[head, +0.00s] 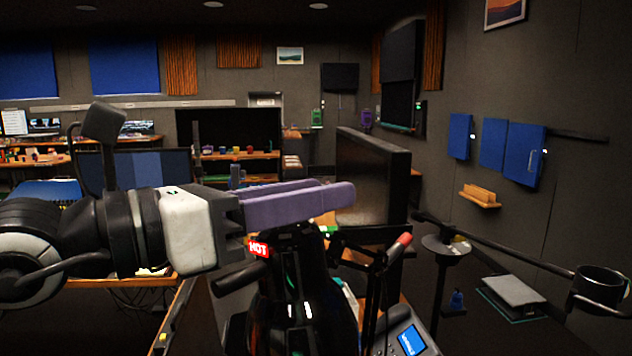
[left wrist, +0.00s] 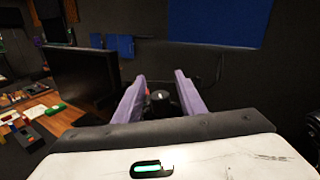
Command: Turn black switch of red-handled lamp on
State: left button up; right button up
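My left gripper (head: 338,192) reaches in from the left with its purple fingers pointing right, one nearly hiding the other. In the left wrist view its fingers (left wrist: 160,80) are apart, with nothing held. A black round part with a small pale dot (left wrist: 160,97) shows between and beyond them; I cannot tell whether it is the lamp's switch. In the head view a red-tipped handle (head: 400,243) on thin black arms stands below and right of the fingers. A glossy black body (head: 305,300) with a red "HOT" label (head: 258,248) is below the gripper. My right gripper is not in view.
A dark monitor (head: 372,185) stands behind the fingertips. A device with a blue screen (head: 411,341) lies at the lower middle. A long black arm with a cup-like end (head: 600,285) extends at right. The space above the gripper is clear.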

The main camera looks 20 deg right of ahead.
pick_arm(q)
jog(key=shift+w+d, duration=0.1)
jog(key=shift+d, duration=0.35)
jog(key=shift+c, duration=0.3)
